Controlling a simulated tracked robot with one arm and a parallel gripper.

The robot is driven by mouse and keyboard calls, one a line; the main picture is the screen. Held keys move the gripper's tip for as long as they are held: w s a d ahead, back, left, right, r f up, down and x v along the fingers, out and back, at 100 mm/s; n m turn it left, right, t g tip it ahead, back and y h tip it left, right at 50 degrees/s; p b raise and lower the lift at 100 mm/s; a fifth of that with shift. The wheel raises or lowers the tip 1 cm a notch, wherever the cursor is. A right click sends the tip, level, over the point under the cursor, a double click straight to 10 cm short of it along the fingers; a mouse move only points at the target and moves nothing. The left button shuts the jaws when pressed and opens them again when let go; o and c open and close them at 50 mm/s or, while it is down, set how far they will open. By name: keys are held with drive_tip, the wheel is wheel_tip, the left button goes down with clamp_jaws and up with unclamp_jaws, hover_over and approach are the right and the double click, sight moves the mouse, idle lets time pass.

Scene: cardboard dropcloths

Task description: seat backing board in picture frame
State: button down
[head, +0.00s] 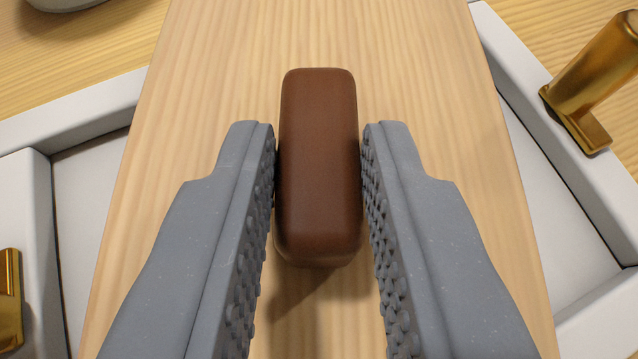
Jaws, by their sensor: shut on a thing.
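My gripper (318,140) is shut on a brown block-like handle (318,160), with one textured grey finger on each side. The handle stands up from a light wooden backing board (215,90), which fills the middle of the view. The board lies turned at an angle over the white picture frame (85,113). Frame rails show on the left and right, with a pale recess (88,195) inside them. The board's near end is out of view, and I cannot tell how high it is above the recess.
A brass clip (590,85) stands raised at the right frame rail. Another brass piece (10,300) is at the lower left, on the frame. A grey rounded object (62,4) is cut off at the top left. Wooden table surface (90,60) shows around the frame.

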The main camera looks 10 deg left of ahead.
drive_tip(key=shift+f, duration=0.2)
drive_tip(key=c, duration=1.3)
unclamp_jaws()
drive_tip(key=shift+o, duration=0.2)
drive_tip(key=shift+r, duration=0.1)
drive_tip(key=shift+r+p, duration=0.3)
drive_tip(key=p+v, duration=0.2)
drive_tip(key=v, duration=0.9)
drive_tip(key=shift+s+r, duration=0.15)
drive_tip(key=shift+s, duration=0.2)
